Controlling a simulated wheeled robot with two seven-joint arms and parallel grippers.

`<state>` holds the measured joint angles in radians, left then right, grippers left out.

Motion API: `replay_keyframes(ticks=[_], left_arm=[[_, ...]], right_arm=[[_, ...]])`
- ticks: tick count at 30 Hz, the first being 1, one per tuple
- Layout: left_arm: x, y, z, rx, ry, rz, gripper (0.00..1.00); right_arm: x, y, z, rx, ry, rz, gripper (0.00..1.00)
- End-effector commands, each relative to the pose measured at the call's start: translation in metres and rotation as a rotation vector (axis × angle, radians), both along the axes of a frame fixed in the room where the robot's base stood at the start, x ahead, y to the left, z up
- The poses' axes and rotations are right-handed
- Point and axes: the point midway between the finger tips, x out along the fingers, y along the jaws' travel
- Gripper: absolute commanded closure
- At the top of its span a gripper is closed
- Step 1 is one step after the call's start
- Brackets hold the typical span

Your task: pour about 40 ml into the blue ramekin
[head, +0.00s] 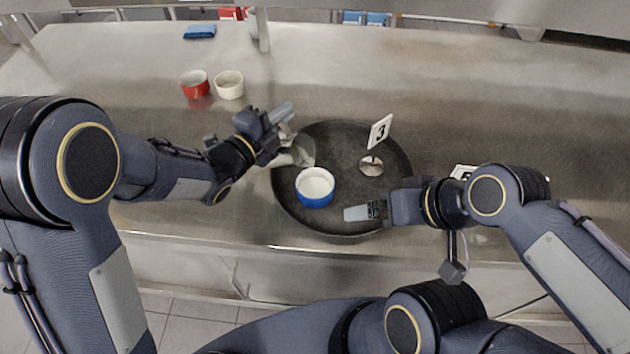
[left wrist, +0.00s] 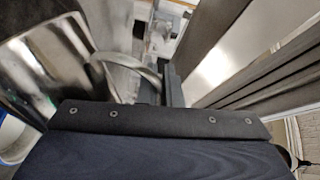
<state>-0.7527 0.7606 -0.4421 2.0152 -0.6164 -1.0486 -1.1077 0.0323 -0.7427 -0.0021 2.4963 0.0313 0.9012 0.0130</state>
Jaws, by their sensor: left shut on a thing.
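The blue ramekin (head: 315,189), white inside, stands upright on a round black tray (head: 342,133). My left gripper (head: 282,128) is shut on the handle (left wrist: 140,68) of a shiny metal jug (head: 297,152). The jug is above the tray's left side, just up and left of the ramekin, and looks tilted. In the left wrist view the jug's body (left wrist: 45,60) fills the left side. I see no stream, and cannot tell whether the ramekin holds any liquid. My right gripper (head: 366,212) is low over the tray's front right, right of the ramekin; its finger gap is unclear.
A number 3 sign (head: 379,132) on a round metal base stands on the tray. A red ramekin (head: 195,84) and a white ramekin (head: 229,85) stand on the steel counter at the back left. A blue cloth (head: 200,32) lies farther back. The counter's back right is clear.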

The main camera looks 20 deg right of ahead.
Motion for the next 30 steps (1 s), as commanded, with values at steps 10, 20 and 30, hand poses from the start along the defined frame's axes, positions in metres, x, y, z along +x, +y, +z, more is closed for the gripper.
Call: replay_keyframes(ticks=[10,20,30], left_arm=[[0.000,0.000,0.001,-0.002,-0.001,-0.001,1.00],[0.008,0.006,-0.013,-0.086,0.102,-0.001,1.00],[0.009,0.007,-0.012,-0.094,0.115,-0.001,1.00]], right_arm=[[0.000,0.000,0.000,0.000,0.000,0.000,0.00],[0.000,0.000,-0.024,0.000,0.000,0.000,0.00],[0.000,0.000,-0.023,0.000,0.000,0.000,0.00]])
